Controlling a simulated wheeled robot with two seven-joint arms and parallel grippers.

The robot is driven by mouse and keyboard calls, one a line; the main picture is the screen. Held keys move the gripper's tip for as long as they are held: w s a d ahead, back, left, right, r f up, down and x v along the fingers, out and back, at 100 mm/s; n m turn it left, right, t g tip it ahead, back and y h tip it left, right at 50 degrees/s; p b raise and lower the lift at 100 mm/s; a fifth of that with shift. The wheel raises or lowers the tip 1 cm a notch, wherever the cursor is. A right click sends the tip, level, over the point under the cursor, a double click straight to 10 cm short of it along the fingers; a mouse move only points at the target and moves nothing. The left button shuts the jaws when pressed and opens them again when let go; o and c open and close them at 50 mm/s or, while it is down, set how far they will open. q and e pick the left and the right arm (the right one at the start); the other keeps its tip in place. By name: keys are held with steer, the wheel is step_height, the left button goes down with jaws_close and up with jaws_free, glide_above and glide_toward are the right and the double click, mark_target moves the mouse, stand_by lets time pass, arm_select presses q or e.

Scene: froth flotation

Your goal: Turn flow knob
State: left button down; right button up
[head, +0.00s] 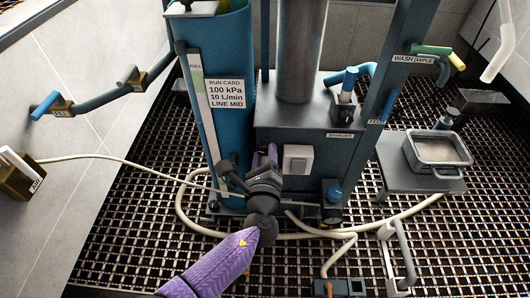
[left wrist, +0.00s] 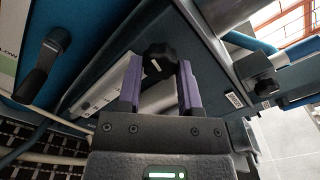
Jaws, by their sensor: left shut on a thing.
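My left gripper (head: 264,160) reaches in from the bottom to the front of the blue machine, at the left edge of its lower box. In the left wrist view its two purple fingers (left wrist: 159,82) are on either side of a black lobed knob (left wrist: 158,58) with a white mark on its face, and are shut on it. In the head view the gripper hides this knob. A label ending in "LOW" shows at the left edge of the wrist view, beside a black lever (left wrist: 45,62). My right gripper is not in view.
A run card (head: 226,93) reads 100 kPa, 10 L/min, LINE MID. A white switch (head: 298,159) is right of the gripper, with a blue-topped valve (head: 333,193) below it. Cream hoses (head: 190,222) cross the floor grating. A metal pan (head: 437,152) stands at right.

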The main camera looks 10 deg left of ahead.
arm_select(q)
steer(key=shift+a+r+m, duration=0.1)
steer(key=shift+r+m, duration=0.15)
steer(key=shift+m, duration=0.25)
steer(key=shift+c, duration=1.3)
jaws_free()
steer(key=shift+f, duration=0.1)
steer(key=shift+s, duration=0.15)
steer(key=s+d+p, duration=0.2)
steer(key=s+p, duration=0.1)
steer(key=s, duration=0.6)
steer(key=shift+s+p, duration=0.25)
steer(key=shift+p, duration=0.15)
